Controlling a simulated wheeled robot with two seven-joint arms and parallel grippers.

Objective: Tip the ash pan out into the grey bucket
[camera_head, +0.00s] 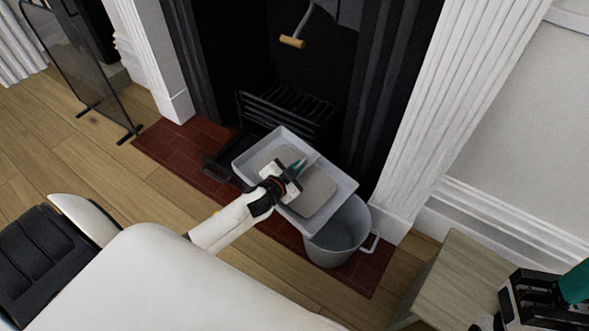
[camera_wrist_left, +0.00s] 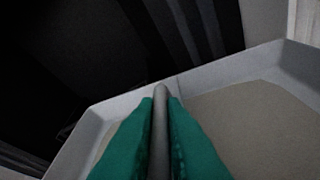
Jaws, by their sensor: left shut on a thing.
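The ash pan (camera_head: 343,193) is a pale grey rectangular tray with a bed of grey-brown ash in it. My left gripper (camera_head: 298,166) is over the pan, its teal fingers shut on a thin grey bar. The left wrist view shows this bar (camera_wrist_left: 160,130) between the fingers, with the pan's rim (camera_wrist_left: 235,68) beyond. The pan is held above the hearth, its lower right part over the grey bucket (camera_head: 336,248). The bucket stands upright, its mouth partly hidden by the pan. My right gripper (camera_head: 572,285) is cut off at the right edge, so its opening is unclear.
The black grate (camera_head: 285,108) and fireplace opening lie behind the pan. A red tiled hearth (camera_head: 172,140) runs beneath. A mesh screen (camera_head: 80,60) stands at left, a pale wooden table (camera_head: 455,275) at lower right. A wooden-handled tool (camera_head: 291,42) hangs above the grate.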

